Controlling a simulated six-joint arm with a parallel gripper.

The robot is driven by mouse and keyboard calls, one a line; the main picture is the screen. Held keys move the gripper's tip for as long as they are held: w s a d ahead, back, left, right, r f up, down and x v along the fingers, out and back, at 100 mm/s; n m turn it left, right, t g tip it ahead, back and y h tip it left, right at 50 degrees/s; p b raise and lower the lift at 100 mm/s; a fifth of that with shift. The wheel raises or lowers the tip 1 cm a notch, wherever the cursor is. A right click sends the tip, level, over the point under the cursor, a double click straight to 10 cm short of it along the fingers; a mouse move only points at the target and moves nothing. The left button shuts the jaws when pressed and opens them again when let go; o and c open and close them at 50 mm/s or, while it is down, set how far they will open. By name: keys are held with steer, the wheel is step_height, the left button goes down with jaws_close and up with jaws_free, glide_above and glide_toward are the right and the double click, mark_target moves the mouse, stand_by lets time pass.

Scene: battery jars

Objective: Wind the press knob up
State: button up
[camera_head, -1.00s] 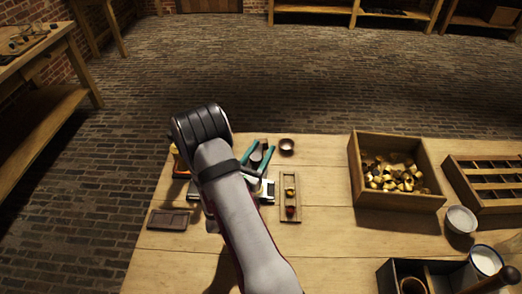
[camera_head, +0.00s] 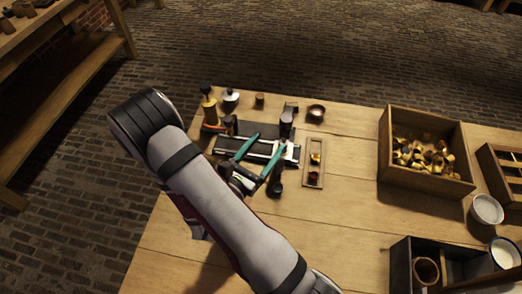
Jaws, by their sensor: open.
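A dark, low fixture with pale metal bars (camera_head: 292,154), which looks like the press, lies near the table's far left part. A dark upright knob-like piece (camera_head: 287,121) stands at its far right end. I cannot tell surely which piece is the press knob. My gripper (camera_head: 270,141) has two teal fingers spread apart over the fixture, with nothing seen between them but the fixture below. Whether the fingers touch it is unclear. My arm comes in from the lower right and hides the table left of the fixture's near side.
A narrow wooden tray (camera_head: 313,178) with small pieces lies right of the fixture. A wooden box of brass pieces (camera_head: 426,182) stands right. Bare table lies in front.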

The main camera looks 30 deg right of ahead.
steer(key=shift+v, duration=1.1)
steer(key=m+g, duration=0.9)
steer(key=g, duration=0.4)
glide_toward(286, 123)
steer(key=w+x, duration=0.1)
steer(key=x, duration=1.2)
steer(key=shift+d+f, duration=0.25)
steer(key=shift+d, duration=0.4)
steer(key=shift+w, duration=0.1)
jaws_close()
